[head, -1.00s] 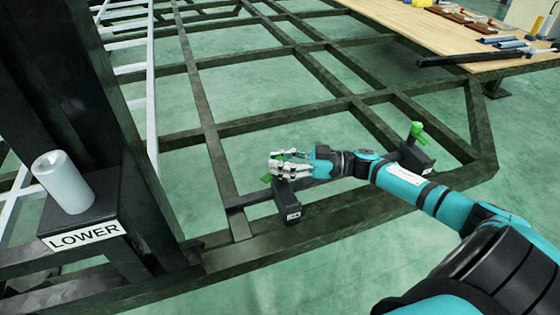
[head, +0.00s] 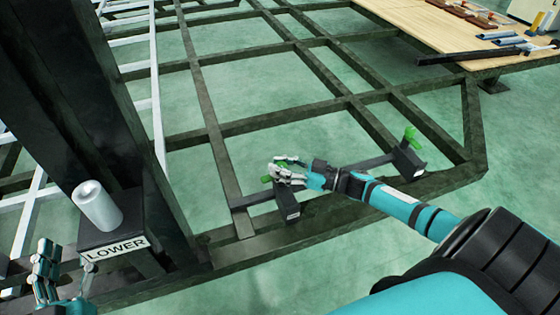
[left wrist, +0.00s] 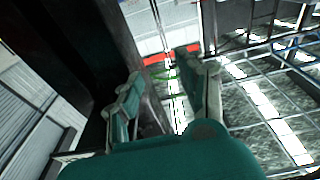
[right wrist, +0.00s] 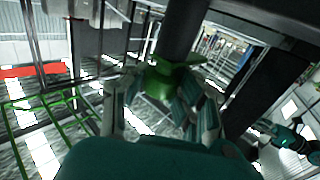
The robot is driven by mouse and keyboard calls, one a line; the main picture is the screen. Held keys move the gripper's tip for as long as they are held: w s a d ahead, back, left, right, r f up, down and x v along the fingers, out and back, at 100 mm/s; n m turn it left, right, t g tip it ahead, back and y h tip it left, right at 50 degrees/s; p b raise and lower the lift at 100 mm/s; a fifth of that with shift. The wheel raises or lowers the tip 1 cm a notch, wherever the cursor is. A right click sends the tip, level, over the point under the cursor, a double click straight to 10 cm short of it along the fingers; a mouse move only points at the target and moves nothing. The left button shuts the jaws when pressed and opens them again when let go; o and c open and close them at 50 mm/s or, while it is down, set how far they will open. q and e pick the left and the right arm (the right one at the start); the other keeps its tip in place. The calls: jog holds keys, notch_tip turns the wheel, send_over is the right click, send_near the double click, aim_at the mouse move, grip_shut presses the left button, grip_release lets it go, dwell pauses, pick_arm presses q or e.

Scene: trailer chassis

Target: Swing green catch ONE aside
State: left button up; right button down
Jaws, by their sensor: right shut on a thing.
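A green catch (head: 267,179) sits on a black block (head: 287,205) on the near chassis rail. Its small label is too small to read. My right gripper (head: 284,170) is shut on this catch and partly hides it. In the right wrist view the green catch (right wrist: 164,80) lies between the fingers, by a dark round post. A second green catch (head: 412,140) stands on another black block (head: 407,160) to the right, apart from the gripper. My left gripper (head: 46,268) is at the lower left, open and empty; its spread fingers show in the left wrist view (left wrist: 160,75).
A black stand marked LOWER (head: 116,248) carries a white cylinder (head: 97,205) near my left gripper, beside a thick dark post (head: 90,110). Dark chassis beams (head: 215,150) form a grid. A wooden table (head: 440,40) with parts is at the far right.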

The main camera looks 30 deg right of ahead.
jog(key=shift+d+r+m+t+h+p, duration=0.15)
jog(key=shift+m+t+h+p, duration=0.3)
jog(key=shift+p, duration=0.3)
jog(key=shift+f+m+t+h+p, duration=0.25)
jog(key=shift+m+h+p, duration=0.1)
jog(key=shift+h+p, duration=0.25)
pick_arm(q)
jog(key=s+a+f+g+y, duration=0.1)
jog(key=s+f+g, duration=0.1)
jog(key=f+g, duration=0.2)
jog(key=s+a+f+g+y, duration=0.1)
jog(key=f+g, duration=0.3)
jog(key=f, duration=0.4)
jog(key=shift+s+a+f+y, duration=0.25)
jog(key=shift+s+a+y, duration=0.25)
jog(key=shift+s, duration=0.3)
pick_arm(e)
jog(key=c, duration=1)
grip_release()
jog(key=shift+s+d+r, duration=0.1)
jog(key=shift+s+d, duration=0.05)
jog(key=shift+s, duration=0.05)
jog(key=shift+o, duration=0.2)
jog(key=v, duration=1.1)
jog(key=shift+s+d, duration=0.2)
jog(key=shift+s, duration=0.1)
